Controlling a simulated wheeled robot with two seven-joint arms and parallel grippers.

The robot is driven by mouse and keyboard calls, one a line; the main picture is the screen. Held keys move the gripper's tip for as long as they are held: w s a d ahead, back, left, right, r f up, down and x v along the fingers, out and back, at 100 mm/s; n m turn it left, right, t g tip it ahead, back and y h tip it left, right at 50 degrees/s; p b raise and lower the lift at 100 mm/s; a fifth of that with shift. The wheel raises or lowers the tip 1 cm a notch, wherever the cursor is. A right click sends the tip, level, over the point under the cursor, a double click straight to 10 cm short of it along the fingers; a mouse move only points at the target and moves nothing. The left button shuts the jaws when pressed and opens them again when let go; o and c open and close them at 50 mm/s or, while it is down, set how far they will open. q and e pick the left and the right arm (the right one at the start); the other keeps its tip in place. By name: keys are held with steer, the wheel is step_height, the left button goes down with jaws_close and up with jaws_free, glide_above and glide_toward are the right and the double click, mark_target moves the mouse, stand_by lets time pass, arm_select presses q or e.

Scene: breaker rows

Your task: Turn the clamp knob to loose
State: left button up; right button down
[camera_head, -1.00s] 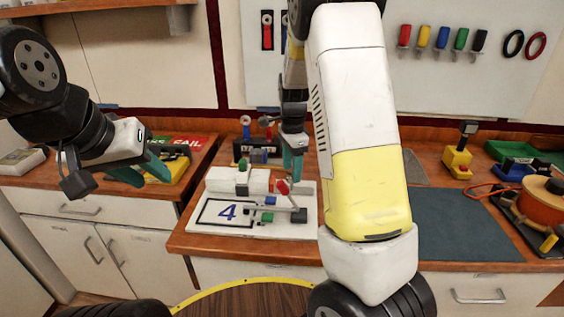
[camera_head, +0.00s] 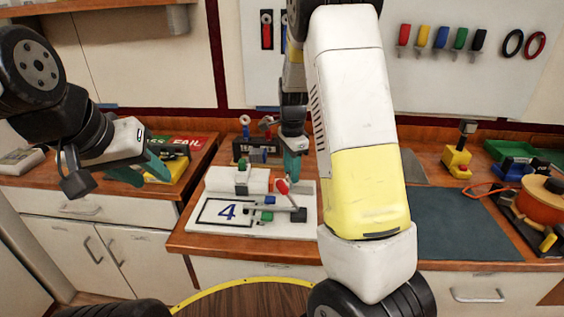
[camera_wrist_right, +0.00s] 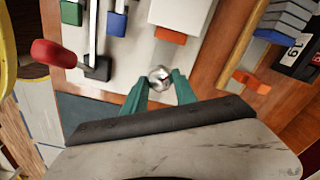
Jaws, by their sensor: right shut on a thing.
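The clamp knob (camera_wrist_right: 160,77) is a small round silver piece in the right wrist view, at the edge of the white fixture board (camera_wrist_right: 150,55). My right gripper (camera_wrist_right: 160,83) has its teal fingertips closed around the knob. In the head view my right gripper (camera_head: 293,166) points down at the board's back right, and the knob is hard to make out there. A red-handled lever (camera_head: 281,186) stands just left of and in front of that gripper; its red handle (camera_wrist_right: 52,53) also shows in the wrist view. My left gripper (camera_head: 142,172) is open and empty over the left counter.
My right arm covers the area between.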

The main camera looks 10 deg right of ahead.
steer(key=n, duration=0.7)
steer(key=shift+n, duration=0.4)
steer(key=n, duration=0.3)
steer(key=shift+n, duration=0.3)
steer(key=n, duration=0.3)
steer(key=shift+n, duration=0.4)
steer(key=n, duration=0.9)
steer(key=shift+n, duration=0.3)
